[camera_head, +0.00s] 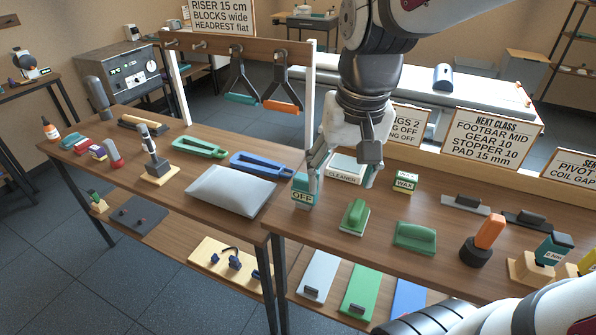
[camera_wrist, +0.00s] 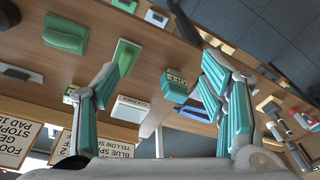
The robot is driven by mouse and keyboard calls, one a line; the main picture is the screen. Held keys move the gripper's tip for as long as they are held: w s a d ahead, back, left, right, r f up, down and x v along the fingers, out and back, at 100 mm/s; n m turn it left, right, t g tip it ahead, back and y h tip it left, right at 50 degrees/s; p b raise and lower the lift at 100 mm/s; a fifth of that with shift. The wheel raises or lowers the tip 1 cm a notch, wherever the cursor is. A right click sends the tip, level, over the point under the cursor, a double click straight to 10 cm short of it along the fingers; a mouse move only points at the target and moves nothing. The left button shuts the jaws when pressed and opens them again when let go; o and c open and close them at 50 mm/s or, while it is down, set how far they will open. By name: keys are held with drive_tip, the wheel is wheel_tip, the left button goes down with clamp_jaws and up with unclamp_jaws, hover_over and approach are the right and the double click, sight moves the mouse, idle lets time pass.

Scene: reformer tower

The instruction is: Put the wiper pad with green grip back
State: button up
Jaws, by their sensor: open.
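A wiper pad with a green grip (camera_head: 353,216) lies on the right-hand table, its pale pad edge showing below the grip. It also shows in the wrist view (camera_wrist: 125,57), at the upper left between the fingers. A second, wider green-handled piece (camera_head: 415,236) lies to its right and shows in the wrist view (camera_wrist: 66,33); I cannot tell its exact kind. My gripper (camera_head: 343,172) is open and empty, behind the wiper pad, with its fingers around the area of the CLEANER box (camera_head: 345,168). In the wrist view the open teal-lined fingers (camera_wrist: 160,80) are far apart.
A teal OFF box (camera_head: 302,192) stands close to my left finger, and a WAX box (camera_head: 405,182) to the right. Several dark-handled tools and an orange-handled tool (camera_head: 489,232) are farther right. Grey, green (camera_head: 361,293) and blue panels lie on the shelf below.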

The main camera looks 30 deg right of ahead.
drive_tip(key=s+a+r+n+t, duration=0.1)
drive_tip(key=s+a+r+n, duration=0.1)
drive_tip(key=s+a+n, duration=0.3)
drive_tip(key=s+a, duration=0.1)
drive_tip(key=s, duration=0.3)
drive_tip(key=shift+s+a+t, duration=0.15)
drive_tip(key=shift+a+t, duration=0.1)
drive_tip(key=shift+t, duration=0.05)
drive_tip(key=shift+r, duration=0.1)
wheel_tip(320, 180, up, 4)
drive_tip(key=p, duration=0.3)
drive_tip(key=shift+f+t, duration=0.2)
drive_tip(key=shift+t, duration=0.2)
